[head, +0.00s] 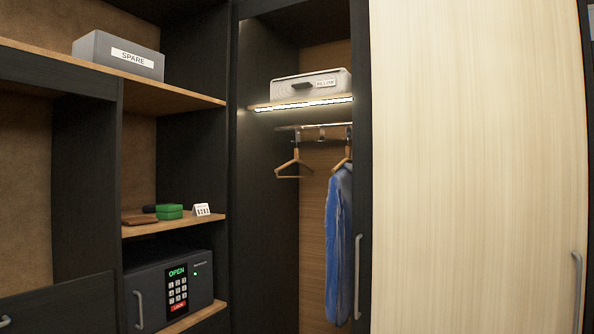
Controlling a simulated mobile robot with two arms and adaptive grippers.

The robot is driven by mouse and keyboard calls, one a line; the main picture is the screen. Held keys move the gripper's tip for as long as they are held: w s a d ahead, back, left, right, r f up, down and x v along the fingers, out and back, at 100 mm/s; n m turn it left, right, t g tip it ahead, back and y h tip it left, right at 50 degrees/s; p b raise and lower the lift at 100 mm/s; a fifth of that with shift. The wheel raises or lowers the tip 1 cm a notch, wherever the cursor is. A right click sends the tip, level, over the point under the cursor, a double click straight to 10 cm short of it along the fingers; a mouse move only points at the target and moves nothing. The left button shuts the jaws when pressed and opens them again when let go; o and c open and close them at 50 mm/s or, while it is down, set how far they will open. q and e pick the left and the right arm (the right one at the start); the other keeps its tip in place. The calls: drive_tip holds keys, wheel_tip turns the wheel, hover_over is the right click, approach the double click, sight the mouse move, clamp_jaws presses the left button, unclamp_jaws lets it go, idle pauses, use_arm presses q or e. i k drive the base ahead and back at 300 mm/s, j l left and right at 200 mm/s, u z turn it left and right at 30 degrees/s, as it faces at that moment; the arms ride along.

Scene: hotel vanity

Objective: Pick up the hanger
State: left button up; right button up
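An empty wooden hanger (294,166) hangs from the short metal rail (318,127) inside the open wardrobe section. A second wooden hanger (343,161) hangs to its right on the same rail and carries a blue garment (339,240), which hides most of it. The two hangers are apart. Neither of my grippers shows in the head view.
A light shelf with a lit strip (302,103) and a pale pillow box (311,86) sit above the rail. A pale door panel (465,170) fills the right. Shelves at left hold a grey SPARE box (119,55), a green box (169,211) and a dark safe (168,288).

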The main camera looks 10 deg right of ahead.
sight(296, 150)
drive_tip(key=i+l+u, duration=0.15)
drive_tip(key=u, duration=0.35)
drive_tip(key=i+l+u, duration=0.25)
drive_tip(key=u, duration=0.2)
drive_tip(key=i, duration=0.05)
